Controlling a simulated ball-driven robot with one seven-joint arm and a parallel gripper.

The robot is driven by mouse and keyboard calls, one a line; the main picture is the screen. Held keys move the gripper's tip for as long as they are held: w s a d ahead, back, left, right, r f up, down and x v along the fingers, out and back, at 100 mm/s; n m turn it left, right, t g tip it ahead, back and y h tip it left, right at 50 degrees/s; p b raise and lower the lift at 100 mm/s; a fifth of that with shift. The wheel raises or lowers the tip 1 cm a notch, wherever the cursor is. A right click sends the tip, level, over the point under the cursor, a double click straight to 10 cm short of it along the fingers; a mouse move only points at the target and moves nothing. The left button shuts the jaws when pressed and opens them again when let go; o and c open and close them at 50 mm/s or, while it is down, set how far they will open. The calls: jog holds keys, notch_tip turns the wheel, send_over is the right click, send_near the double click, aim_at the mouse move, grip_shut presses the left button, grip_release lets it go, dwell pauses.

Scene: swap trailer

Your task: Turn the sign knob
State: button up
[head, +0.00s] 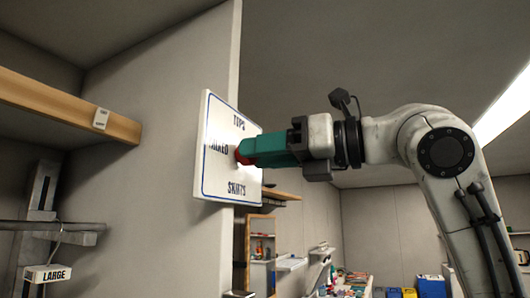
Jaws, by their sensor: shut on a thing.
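The sign (228,172) is a white board with a dark blue border on the end of the grey wall panel. It reads "TOPS" at the top, a partly covered word at the middle left, and "SKIRTS" at the bottom. The red knob (240,155) sits at the middle of the sign; only its left edge shows. My gripper (249,151), with green fingers, comes from the right and is shut on the knob. The fingers hide most of the knob and the right middle of the sign. The way the knob points cannot be told.
A wooden shelf (62,104) juts out at the left, above a metal rail (50,227) with a "LARGE" tag (47,274). The grey panel (160,120) stands close beside the sign. Below right, a table (350,288) holds several items. Open air surrounds my arm.

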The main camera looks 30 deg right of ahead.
jog(key=shift+f, duration=0.2)
jog(key=o, duration=1.1)
jog(key=shift+r, duration=0.15)
jog(key=shift+c, duration=0.2)
jog(key=b+v, duration=0.3)
jog(key=v, duration=0.7)
jog(key=shift+s+d, duration=0.25)
